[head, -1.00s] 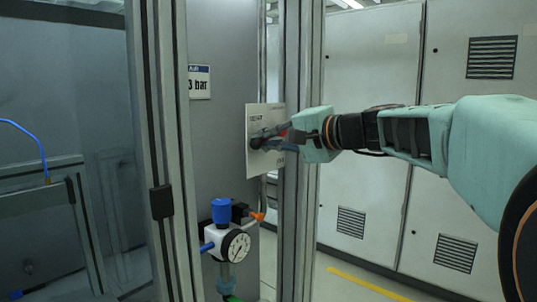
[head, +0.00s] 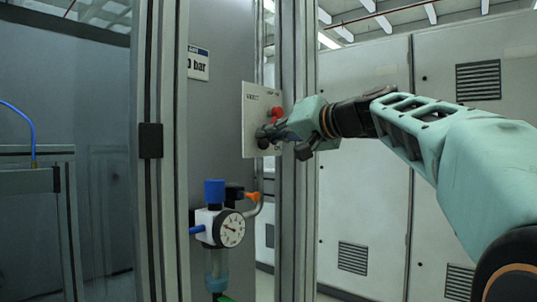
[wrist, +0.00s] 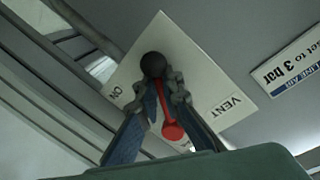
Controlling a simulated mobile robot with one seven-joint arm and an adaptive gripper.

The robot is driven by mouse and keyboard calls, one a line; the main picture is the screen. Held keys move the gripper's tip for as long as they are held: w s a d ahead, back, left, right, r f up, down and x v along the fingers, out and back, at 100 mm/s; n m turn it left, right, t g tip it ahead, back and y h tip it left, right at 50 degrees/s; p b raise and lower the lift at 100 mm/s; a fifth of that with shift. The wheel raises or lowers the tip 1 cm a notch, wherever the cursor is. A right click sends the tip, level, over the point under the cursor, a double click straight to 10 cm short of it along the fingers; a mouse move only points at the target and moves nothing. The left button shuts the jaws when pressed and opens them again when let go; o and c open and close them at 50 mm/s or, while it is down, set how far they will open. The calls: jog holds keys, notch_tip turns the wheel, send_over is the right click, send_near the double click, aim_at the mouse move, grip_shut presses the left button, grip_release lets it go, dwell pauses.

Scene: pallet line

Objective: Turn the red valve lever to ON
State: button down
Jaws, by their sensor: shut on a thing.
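The red valve lever (wrist: 165,107) is mounted on a white plate (wrist: 205,75) marked ON and VENT. In the wrist view its red hub sits at the bottom and its black knob (wrist: 153,65) at the top. The lever points between the two words, leaning to the ON side. My gripper (wrist: 165,82) is shut on the lever just below the knob, a finger on each side. In the head view the knob (head: 263,141) hangs below and left of the red hub (head: 277,113). My gripper (head: 271,134) partly hides the lever and the ON word.
An upright metal post (head: 297,220) stands close behind the plate. Below it are a pressure gauge (head: 231,229), a blue-capped regulator (head: 214,193) and an orange handle (head: 252,197). Grey cabinets (head: 365,190) stand behind my arm.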

jog(key=w+n+b, duration=0.1)
jog(key=n+b, duration=0.1)
jog(key=w+d+f+n+t+b, duration=0.1)
jog(key=n+b, duration=0.1)
jog(key=b, duration=0.1)
jog(key=w+d+n+b, duration=0.1)
jog(key=n+b, duration=0.1)
jog(key=b, duration=0.1)
jog(key=shift+d+f, duration=0.15)
jog(key=shift+f, duration=0.15)
jog(key=shift+r+n, duration=0.1)
jog(key=shift+n, duration=0.2)
jog(key=c, duration=2.1)
grip_release()
jog(key=shift+d+r, duration=0.1)
jog(key=v, duration=1.2)
jog(key=shift+f, duration=0.35)
